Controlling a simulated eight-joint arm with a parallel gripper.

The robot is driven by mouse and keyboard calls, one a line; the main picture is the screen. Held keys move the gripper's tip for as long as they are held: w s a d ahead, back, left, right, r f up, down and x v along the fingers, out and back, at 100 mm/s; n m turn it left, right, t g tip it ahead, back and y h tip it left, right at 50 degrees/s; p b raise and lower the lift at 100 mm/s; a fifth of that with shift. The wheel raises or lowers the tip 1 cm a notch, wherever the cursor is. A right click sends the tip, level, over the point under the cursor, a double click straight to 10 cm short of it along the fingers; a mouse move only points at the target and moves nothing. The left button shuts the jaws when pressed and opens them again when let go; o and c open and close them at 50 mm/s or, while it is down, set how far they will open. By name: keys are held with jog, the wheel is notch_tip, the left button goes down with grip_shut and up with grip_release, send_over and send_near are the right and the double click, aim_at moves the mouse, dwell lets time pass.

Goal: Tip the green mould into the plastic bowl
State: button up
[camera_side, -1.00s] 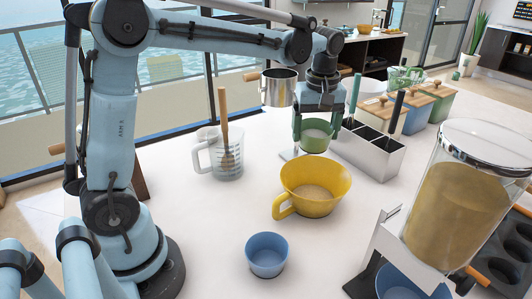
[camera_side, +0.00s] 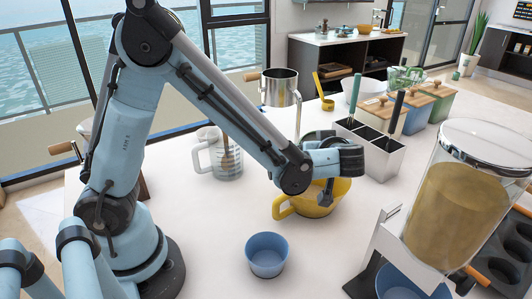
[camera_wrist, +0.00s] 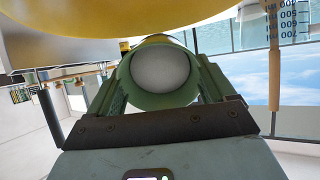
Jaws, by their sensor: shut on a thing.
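The green mould (camera_wrist: 160,101) is between the two fingers of my gripper (camera_wrist: 160,80) in the wrist view, its round end facing the camera with a pale middle. My gripper is shut on it. The yellow bowl (camera_side: 338,190), with a side handle, stands on the counter; the wrist view shows its edge (camera_wrist: 110,45) close by along the top.
A clear measuring jug (camera_side: 228,165) stands left of the yellow bowl and a small blue bowl (camera_side: 267,258) in front. A metal utensil holder (camera_side: 380,160) is behind right. A dispenser (camera_side: 455,205) stands at right.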

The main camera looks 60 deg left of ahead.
jog(key=y, duration=0.1)
jog(key=d+t+y, duration=0.1)
jog(key=t+y, duration=0.1)
jog(key=shift+s+d+r+y, duration=0.15)
jog(key=shift+s+r+y, duration=0.1)
jog(key=shift+y, duration=0.15)
jog(key=shift+s+d+t+y, duration=0.2)
jog(key=shift+d+t+y, duration=0.2)
jog(key=shift+y, duration=0.6)
jog(key=shift+s+d+t+y, duration=0.2)
jog(key=shift+t+y, duration=0.3)
jog(key=shift+y, duration=0.5)
jog(key=shift+d, duration=0.1)
dwell(0.9)
jog(key=shift+r, duration=0.1)
